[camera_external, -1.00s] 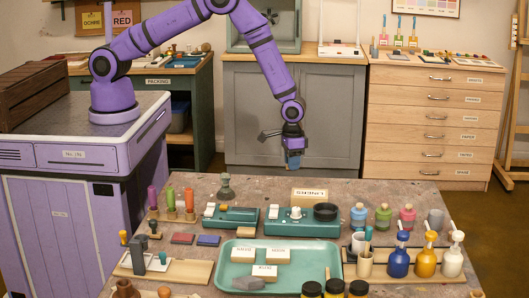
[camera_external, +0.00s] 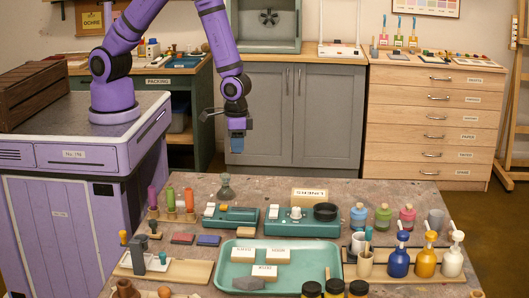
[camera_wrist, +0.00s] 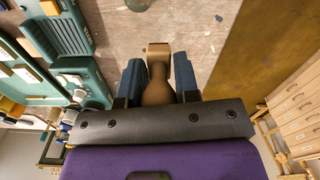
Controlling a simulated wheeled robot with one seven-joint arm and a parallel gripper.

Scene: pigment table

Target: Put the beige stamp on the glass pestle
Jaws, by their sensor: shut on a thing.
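My gripper (camera_external: 237,148) hangs in the air above and behind the back edge of the table. In the wrist view its two blue fingers (camera_wrist: 158,78) are shut on the beige stamp (camera_wrist: 157,92), which has a rounded handle and a square block at its far end. The stamp is hard to make out in the external view. The glass pestle (camera_external: 225,188), a grey-green knobbed piece, stands upright at the back edge of the table, below and slightly left of my gripper. Part of what seems to be its base (camera_wrist: 137,4) shows at the top of the wrist view.
The teal device (camera_external: 232,217) stands just in front of the pestle, and coloured cylinders (camera_external: 171,198) stand to its left. A box marked LINERS (camera_external: 309,196) is to the right. The air around my gripper is clear; a grey cabinet (camera_external: 330,115) stands behind.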

